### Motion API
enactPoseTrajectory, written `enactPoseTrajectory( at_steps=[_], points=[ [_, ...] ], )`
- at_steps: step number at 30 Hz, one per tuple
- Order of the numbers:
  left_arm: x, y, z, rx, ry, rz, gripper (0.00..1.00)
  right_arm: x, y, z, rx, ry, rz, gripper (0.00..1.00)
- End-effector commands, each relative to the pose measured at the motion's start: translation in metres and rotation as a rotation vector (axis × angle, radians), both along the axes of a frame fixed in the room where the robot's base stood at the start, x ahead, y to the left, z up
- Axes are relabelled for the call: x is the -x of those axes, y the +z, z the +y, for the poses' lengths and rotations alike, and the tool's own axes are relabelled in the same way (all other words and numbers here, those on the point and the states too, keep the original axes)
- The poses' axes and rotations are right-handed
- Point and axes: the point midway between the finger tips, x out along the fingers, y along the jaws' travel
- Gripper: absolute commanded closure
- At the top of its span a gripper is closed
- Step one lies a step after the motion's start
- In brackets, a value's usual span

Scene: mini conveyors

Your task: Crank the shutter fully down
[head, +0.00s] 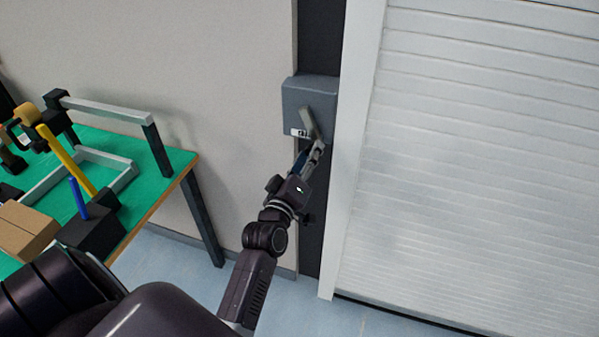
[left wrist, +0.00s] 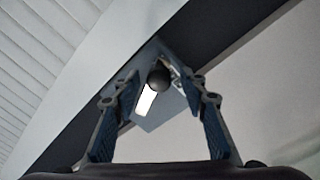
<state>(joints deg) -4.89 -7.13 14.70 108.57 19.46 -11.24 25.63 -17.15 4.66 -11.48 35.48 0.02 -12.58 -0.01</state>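The white slatted shutter (head: 470,170) fills the right of the head view; its lower part comes close to the floor, with a dark line along the bottom. My left gripper (head: 318,148) is at the lower end of this arm. In the left wrist view, a dark round knob (left wrist: 158,78) shows between the spread fingers of my gripper (left wrist: 160,92), with gaps on both sides. My right gripper is not in view.
A green-topped table (head: 150,155) stands at the left with a yellow bar (head: 66,160), a cardboard box (head: 27,228) and a metal frame (head: 105,108) on it. The pale shutter post (head: 355,150) stands close beside my left gripper. Blue floor lies below.

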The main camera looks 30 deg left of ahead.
Motion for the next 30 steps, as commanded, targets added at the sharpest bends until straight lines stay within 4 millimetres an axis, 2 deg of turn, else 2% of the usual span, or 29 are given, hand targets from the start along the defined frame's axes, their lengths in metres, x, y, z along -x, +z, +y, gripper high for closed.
enactPoseTrajectory(
  at_steps=[1, 9, 15, 21, 30],
  points=[
    [0.011, -0.001, -0.002, 0.001, 0.000, 0.003, 0.60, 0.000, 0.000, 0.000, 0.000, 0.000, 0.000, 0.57],
    [0.060, -0.003, -0.013, 0.002, -0.001, 0.003, 0.60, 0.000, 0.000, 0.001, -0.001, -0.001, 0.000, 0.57],
    [0.085, -0.003, -0.018, 0.001, -0.001, 0.002, 0.60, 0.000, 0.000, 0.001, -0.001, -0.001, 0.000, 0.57],
    [0.094, -0.003, -0.020, 0.002, -0.001, -0.001, 0.60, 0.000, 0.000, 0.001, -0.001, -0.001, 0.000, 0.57],
    [0.095, -0.003, -0.020, 0.002, -0.001, -0.001, 0.60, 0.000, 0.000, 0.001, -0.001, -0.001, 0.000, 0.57]
  ],
)
